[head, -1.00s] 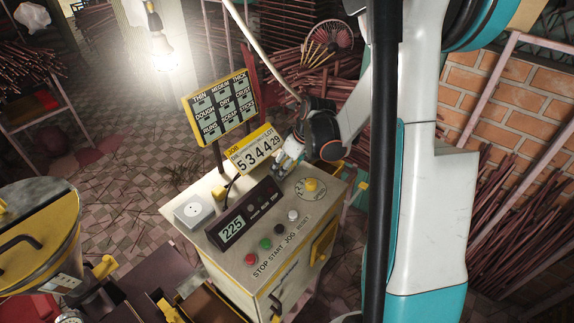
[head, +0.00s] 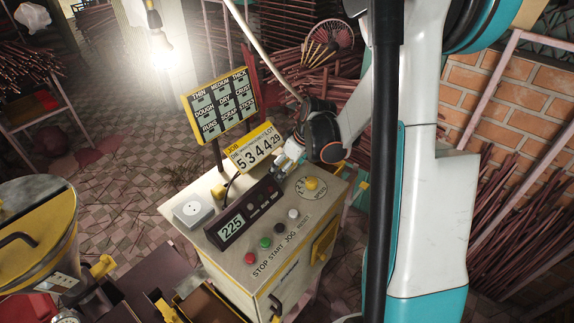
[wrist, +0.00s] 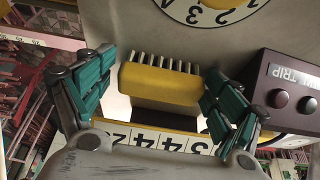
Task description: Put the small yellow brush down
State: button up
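The small yellow brush (wrist: 162,84) shows in the wrist view between my two fingers, its row of pale bristles toward the dial. My gripper (wrist: 158,78) has its teal-padded fingers spread on either side of the brush. A gap shows on the left, and the right pad is very near the brush's end; I cannot tell whether it touches. In the head view my gripper (head: 286,162) is low over the back of the control cabinet's top (head: 240,192), between the display and the dial. The brush is too small there to make out clearly.
The job number sign (head: 255,148) stands behind my gripper. The display box (head: 240,217) is in front of it, and the dial with the yellow knob (head: 312,184) is to the right. A yellow-lidded drum (head: 35,240) is at left.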

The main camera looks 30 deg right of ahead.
jog(key=shift+r, duration=0.15)
jog(key=shift+r+p, duration=0.4)
jog(key=shift+p, duration=0.3)
jog(key=p+v, duration=0.2)
jog(key=v, duration=1.2)
jog(key=shift+s+f, duration=0.15)
jog(key=shift+s, duration=0.1)
